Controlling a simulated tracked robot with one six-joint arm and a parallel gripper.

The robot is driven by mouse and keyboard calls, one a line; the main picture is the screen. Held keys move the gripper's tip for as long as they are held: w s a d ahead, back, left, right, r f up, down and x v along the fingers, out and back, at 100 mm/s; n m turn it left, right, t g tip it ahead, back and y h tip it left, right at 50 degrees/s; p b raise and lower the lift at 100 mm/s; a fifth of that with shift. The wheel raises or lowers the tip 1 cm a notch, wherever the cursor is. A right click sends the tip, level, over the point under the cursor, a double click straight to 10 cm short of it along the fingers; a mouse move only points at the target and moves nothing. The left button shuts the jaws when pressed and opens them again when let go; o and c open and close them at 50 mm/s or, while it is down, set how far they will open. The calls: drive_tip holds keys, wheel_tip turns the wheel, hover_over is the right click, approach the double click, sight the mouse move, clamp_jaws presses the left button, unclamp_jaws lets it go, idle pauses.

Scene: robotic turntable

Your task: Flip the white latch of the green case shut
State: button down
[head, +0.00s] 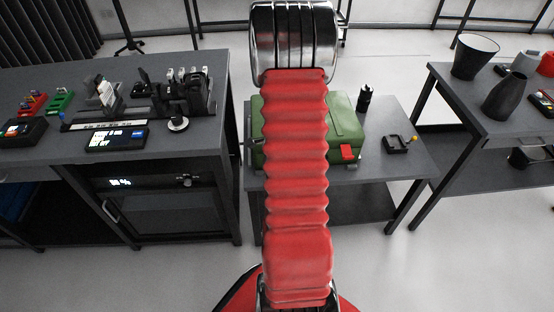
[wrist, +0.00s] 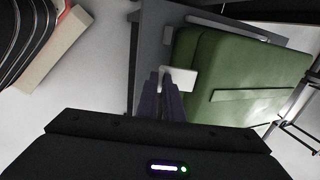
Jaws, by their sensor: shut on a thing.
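The green case (head: 345,122) lies closed on a small dark table, partly hidden behind my red arm in the head view. It fills the right of the wrist view (wrist: 262,65). The white latch (wrist: 184,79) sticks out at the case's left edge in the wrist view; my arm hides it in the head view. My gripper (wrist: 166,78) is at this latch, its narrow fingers closed together on the latch's left end. The fingertips are partly blurred against the latch. A red latch (head: 347,153) shows at the case's front right corner in the head view.
A larger workbench (head: 215,120) with tools stands close on the left. Another table (head: 470,85) stands on the right. Open floor lies between.

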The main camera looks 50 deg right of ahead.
drive_tip(key=shift+s+d+f+h, duration=0.2)
drive_tip(key=shift+s+d+h, duration=0.05)
drive_tip(key=shift+h, duration=0.15)
drive_tip(key=shift+w+a+f+t+h, duration=0.1)
drive_tip(key=shift+a+f+t+h, duration=0.05)
drive_tip(key=shift+f+t+h, duration=1)
drive_tip(key=shift+w+a+f+t+h, duration=0.1)
drive_tip(key=shift+f+t+h, duration=0.9)
drive_tip(key=shift+t+h, duration=0.2)
drive_tip(key=shift+w+d+f+t+h, duration=0.2)
drive_tip(key=shift+f+t+h, duration=0.35)
drive_tip(key=shift+t+h, duration=0.15)
drive_tip(key=shift+w+d+f+t+h, duration=0.2)
drive_tip(key=shift+f+t+h, duration=0.3)
drive_tip(key=shift+t+h, duration=0.15)
drive_tip(key=shift+w+d+f+t+h, duration=0.25)
drive_tip(key=shift+d+f+t+h, duration=0.1)
drive_tip(key=shift+t+h, duration=0.25)
drive_tip(key=shift+w+d+f+t+h, duration=0.2)
drive_tip(key=shift+f+t+h, duration=0.1)
drive_tip(key=shift+t+h, duration=0.25)
